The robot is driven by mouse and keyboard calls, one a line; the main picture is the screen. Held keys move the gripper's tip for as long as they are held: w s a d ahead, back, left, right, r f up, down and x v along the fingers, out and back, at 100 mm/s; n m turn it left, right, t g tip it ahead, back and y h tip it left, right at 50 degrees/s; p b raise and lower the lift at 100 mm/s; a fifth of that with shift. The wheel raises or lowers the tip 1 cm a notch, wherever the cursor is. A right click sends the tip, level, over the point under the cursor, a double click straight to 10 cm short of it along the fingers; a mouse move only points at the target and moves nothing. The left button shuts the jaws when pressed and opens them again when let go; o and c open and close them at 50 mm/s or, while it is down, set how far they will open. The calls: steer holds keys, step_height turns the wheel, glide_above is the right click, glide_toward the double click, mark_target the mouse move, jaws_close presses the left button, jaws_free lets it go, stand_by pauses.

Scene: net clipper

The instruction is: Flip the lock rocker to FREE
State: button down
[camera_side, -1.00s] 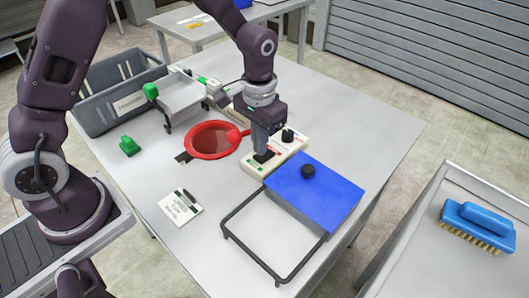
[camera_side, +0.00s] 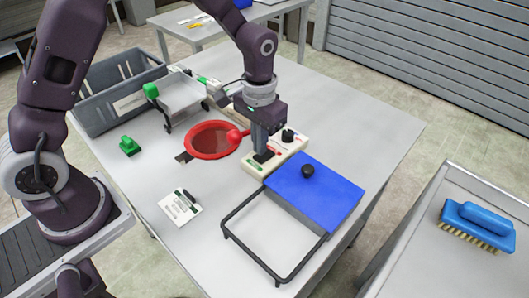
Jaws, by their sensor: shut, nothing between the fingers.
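A cream control box (camera_side: 289,149) lies on the table, with a black knob (camera_side: 288,135) at its far end and a green mark at its near end. The dark lock rocker (camera_side: 263,156) sits on the box's near half. My gripper (camera_side: 261,151) is shut and empty, pointing down, with its fingertips at the rocker. I cannot tell whether they touch it or which way the rocker is tilted, as the fingers cover part of it.
A red hoop with net (camera_side: 190,150) lies left of the box. A blue panel (camera_side: 325,195) with a black knob and a dark wire frame (camera_side: 225,228) are in front. A grey crate (camera_side: 90,120), a green clip (camera_side: 129,146) and a white card (camera_side: 172,212) are at left.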

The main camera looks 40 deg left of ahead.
steer(key=shift+f, duration=0.95)
stand_by(0.6)
steer(key=shift+r, duration=3.55)
steer(key=s+a+r+t, duration=0.3)
steer(key=s+r, duration=0.8)
steer(key=r, duration=0.2)
steer(key=s+a+r+t, duration=0.2)
steer(key=s, duration=0.9)
steer(key=shift+s+t, duration=0.3)
